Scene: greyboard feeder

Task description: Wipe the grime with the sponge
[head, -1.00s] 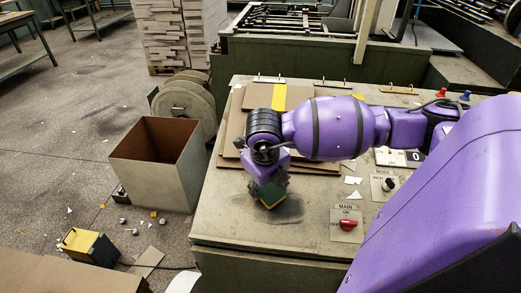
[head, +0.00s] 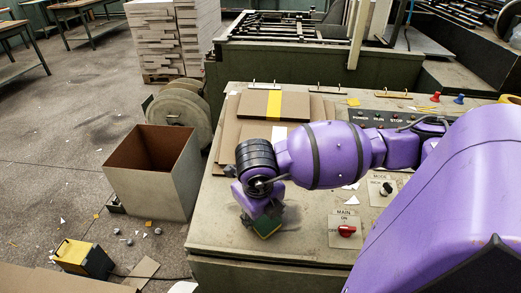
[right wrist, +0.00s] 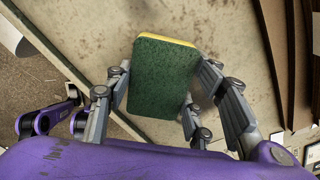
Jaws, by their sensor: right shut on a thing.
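The sponge (head: 266,230), green with a yellow layer, is in my right gripper (head: 261,214) over the front left of the grey-beige cabinet top. The right wrist view shows the sponge (right wrist: 164,76) clasped between the fingers of my right gripper (right wrist: 162,98), its green face towards the camera. The grime (head: 291,217) is a faint dark smudge on the cabinet top around the sponge, partly hidden by gripper and sponge. I cannot tell whether the sponge touches the surface. My left gripper is not in view.
Cardboard sheets (head: 228,135) lie behind the gripper. A red MAIN switch (head: 346,231) and a MODE knob (head: 386,188) sit to the right. Paper scraps (head: 351,200) lie nearby. An open box (head: 150,183) stands on the floor at left.

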